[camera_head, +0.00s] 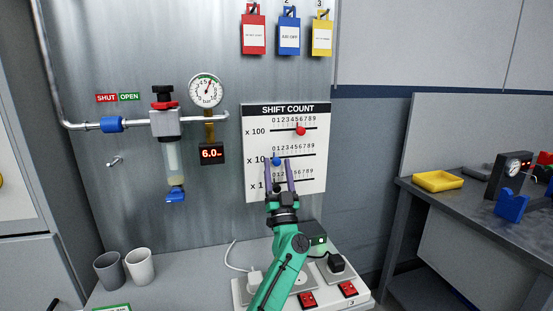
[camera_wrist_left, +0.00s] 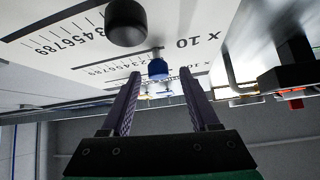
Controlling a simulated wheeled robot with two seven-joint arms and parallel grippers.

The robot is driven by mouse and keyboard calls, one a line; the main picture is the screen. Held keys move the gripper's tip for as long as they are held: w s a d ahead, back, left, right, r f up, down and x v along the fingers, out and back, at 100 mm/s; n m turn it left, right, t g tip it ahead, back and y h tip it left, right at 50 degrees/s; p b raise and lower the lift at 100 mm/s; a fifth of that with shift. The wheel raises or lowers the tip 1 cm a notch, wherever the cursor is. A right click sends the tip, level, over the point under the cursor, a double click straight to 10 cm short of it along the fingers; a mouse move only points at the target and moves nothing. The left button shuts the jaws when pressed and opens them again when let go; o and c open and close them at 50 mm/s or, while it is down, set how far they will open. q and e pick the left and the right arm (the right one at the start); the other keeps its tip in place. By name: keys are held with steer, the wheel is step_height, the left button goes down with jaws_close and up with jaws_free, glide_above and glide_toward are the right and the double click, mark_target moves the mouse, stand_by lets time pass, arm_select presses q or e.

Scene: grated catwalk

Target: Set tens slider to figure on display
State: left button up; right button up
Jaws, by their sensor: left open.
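The white SHIFT COUNT board (camera_head: 262,140) hangs on the metal wall with three slider rows. The tens slider, a blue knob (camera_head: 276,161), is at the left end of the x 10 row, near 0. My left gripper (camera_head: 278,163) is open, its two purple fingers pointing at the board with the blue knob between their tips; contact cannot be told. In the left wrist view, the blue knob (camera_wrist_left: 158,69) shows between the fingers, and a black knob (camera_wrist_left: 125,22) is nearer. A small display (camera_head: 212,153) reads 6.0. My right gripper is not in view.
The red knob (camera_head: 300,131) is on the x 100 row above, around 6. My left arm hides part of the x 1 row. A valve assembly (camera_head: 166,122) is to the left.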

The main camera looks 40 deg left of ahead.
arm_select(q)
steer(key=shift+w+a+r, duration=0.45)
steer(key=shift+w+a, duration=0.05)
steer(key=shift+a, duration=0.05)
steer(key=shift+w+a, duration=0.25)
steer(key=shift+a, duration=0.05)
steer(key=shift+r, duration=0.15)
steer(key=shift+s+d, duration=0.1)
steer(key=shift+d, duration=0.05)
steer(key=shift+c, duration=0.6)
jaws_close()
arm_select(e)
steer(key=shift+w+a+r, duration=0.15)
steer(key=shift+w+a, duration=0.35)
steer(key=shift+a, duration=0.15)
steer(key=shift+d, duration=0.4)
